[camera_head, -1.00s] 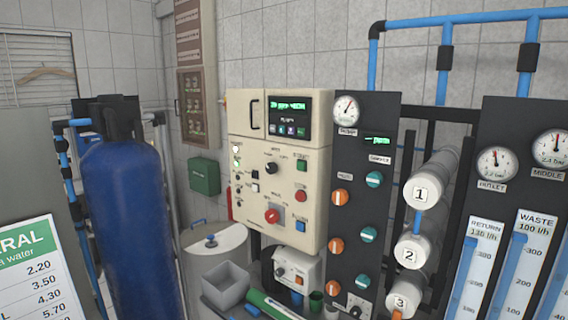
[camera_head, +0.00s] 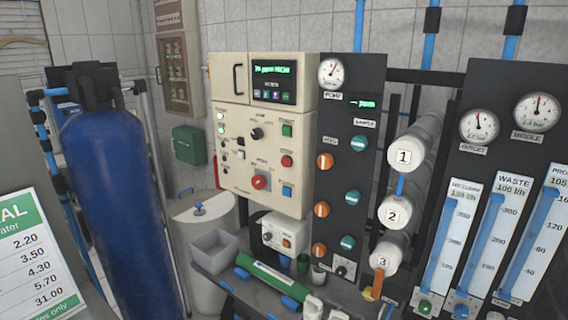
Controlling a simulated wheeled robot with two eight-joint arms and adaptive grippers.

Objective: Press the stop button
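The cream control panel (camera_head: 225,150) hangs at the centre of the head view. Nothing covers the red button. Neither of my grippers is in view.
A bench below the panel holds a grey open bin (camera_head: 214,254), a green tube (camera_head: 275,279) and a small white control box (camera_head: 284,234). A dark valve panel (camera_head: 337,200) stands right of the control panel. A tall blue tank (camera_head: 118,205) stands at left.

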